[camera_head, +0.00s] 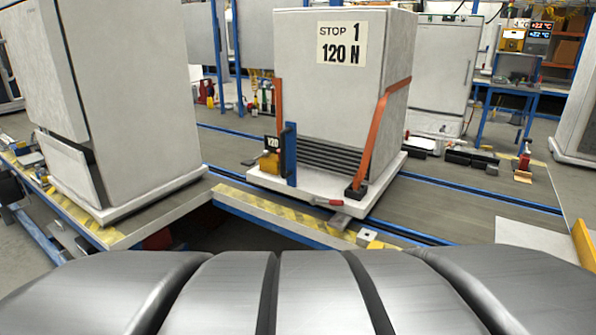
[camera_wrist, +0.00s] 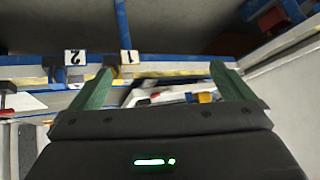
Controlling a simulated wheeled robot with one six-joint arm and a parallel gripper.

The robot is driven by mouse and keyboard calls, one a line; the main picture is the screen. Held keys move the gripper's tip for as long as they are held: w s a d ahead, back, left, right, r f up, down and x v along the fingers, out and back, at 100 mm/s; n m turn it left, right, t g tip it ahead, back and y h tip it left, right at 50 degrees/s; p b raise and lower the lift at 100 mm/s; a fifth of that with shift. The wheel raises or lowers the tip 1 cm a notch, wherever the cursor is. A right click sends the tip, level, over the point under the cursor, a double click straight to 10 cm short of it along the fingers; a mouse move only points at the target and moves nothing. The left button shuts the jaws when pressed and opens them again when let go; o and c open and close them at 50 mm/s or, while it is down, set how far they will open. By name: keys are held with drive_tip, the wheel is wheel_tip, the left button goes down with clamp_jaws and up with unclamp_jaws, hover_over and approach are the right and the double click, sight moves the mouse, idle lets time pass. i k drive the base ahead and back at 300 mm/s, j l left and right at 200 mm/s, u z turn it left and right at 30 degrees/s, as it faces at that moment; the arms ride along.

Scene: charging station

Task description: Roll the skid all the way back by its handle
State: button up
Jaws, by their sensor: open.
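The skid (camera_head: 263,181) is a low white platform on blue rails in the head view. It carries a tall white cabinet (camera_head: 300,90) marked "STOP 1 120 N", held by orange straps. A blue upright (camera_head: 288,152), which may be the handle, stands at its front left, and a red-gripped lever (camera_head: 328,202) lies at its front edge. My gripper (camera_wrist: 161,68) shows only in the wrist view, its two green fingers wide apart with nothing held between them. Beyond the fingers is a small white part with red and orange bits (camera_wrist: 165,98); I cannot tell whether it belongs to the skid.
A second white cabinet (camera_head: 140,100) stands on a platform at left. Yellow-black striped edging (camera_head: 270,207) runs along the front. Black blocks (camera_head: 470,158) lie at right, near a blue workbench (camera_head: 510,100). Number tags 1 (camera_wrist: 127,57) and 2 (camera_wrist: 75,57) appear upside down in the wrist view.

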sight(333, 66)
drive_tip(key=l+u, duration=0.1)
drive_tip(key=l, duration=0.35)
drive_tip(key=i+j, duration=0.15)
drive_tip(key=i, duration=0.2)
drive_tip(key=i+j, duration=0.15)
drive_tip(key=i, duration=0.25)
drive_tip(key=i+j, duration=0.15)
drive_tip(key=i, duration=0.2)
